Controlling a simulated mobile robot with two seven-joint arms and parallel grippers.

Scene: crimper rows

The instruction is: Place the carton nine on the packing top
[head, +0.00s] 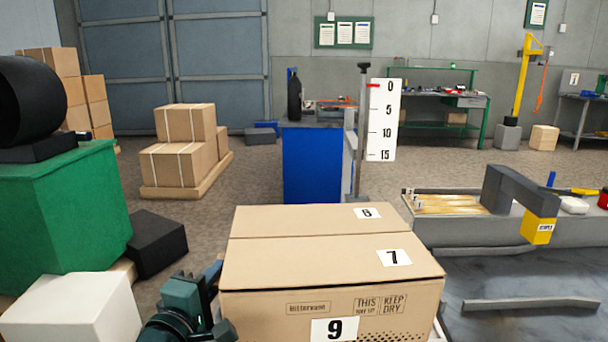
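A large brown carton (290,268) fills the lower middle of the head view. A "9" label is on its front face, with "THIS WAY UP" and "KEEP DRY" prints; its lower edge is cut off. Labels "7" and "8" are on the top, either side of a seam; I cannot tell whether this is one carton or several close together. My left gripper (208,292), dark teal and black, is beside the carton's left side; its fingertips are unclear, so contact and opening cannot be told. My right gripper is not in view. No surface is clearly marked as the packing top.
A grey bench (470,237) with a raised rim and a grey-yellow machine (520,200) stands at right. A green cabinet (65,215), a white block (72,308) and a black box (157,243) are at left. A blue cabinet (310,165) stands behind the carton.

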